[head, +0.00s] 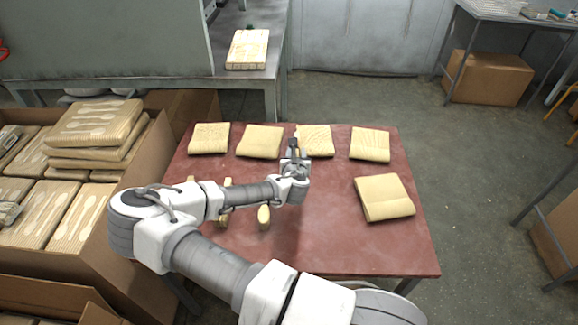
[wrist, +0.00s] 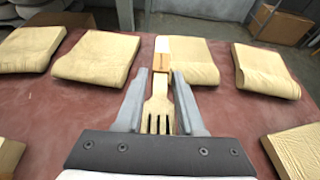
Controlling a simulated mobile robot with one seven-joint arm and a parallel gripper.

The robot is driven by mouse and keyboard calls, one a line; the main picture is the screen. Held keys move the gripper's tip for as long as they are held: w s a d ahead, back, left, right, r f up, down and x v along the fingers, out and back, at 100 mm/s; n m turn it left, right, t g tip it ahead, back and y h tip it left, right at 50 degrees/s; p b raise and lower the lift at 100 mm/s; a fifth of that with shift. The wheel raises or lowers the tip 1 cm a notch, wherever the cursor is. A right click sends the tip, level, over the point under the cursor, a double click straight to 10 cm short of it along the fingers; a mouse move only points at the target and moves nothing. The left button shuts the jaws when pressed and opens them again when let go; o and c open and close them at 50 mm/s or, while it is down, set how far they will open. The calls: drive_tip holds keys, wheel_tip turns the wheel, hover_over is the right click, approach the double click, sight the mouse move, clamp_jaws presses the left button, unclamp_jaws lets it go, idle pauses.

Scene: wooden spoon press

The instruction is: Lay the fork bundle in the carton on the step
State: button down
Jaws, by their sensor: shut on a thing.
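My gripper (head: 294,152) is over the back middle of the red table, in front of the row of cream pads. In the wrist view my gripper (wrist: 160,76) is shut on the pale wooden fork bundle (wrist: 158,104). The tines point toward the wrist, the handle points away, and a brown band crosses it near the fingertips. In the head view the bundle is mostly hidden by the gripper. A large open cardboard carton (head: 160,185) stands left of the table, with packs of wooden cutlery in it. I cannot tell whether it stands on a step.
Several cream pads lie on the red table (head: 330,250), including one at the right (head: 383,197). Small wooden pieces (head: 264,217) lie left of centre, partly behind my arm. More cardboard (head: 40,292) is at the lower left. A grey bench (head: 262,78) stands behind.

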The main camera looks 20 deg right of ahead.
drive_tip(key=w+f, duration=0.1)
drive_tip(key=w+a+f, duration=0.1)
drive_tip(key=shift+w+a, duration=0.2)
drive_tip(key=shift+w, duration=0.1)
drive_tip(key=shift+f+b, duration=1)
drive_tip(key=shift+f, duration=0.9)
drive_tip(key=shift+f, duration=0.15)
drive_tip(key=c, duration=0.5)
unclamp_jaws()
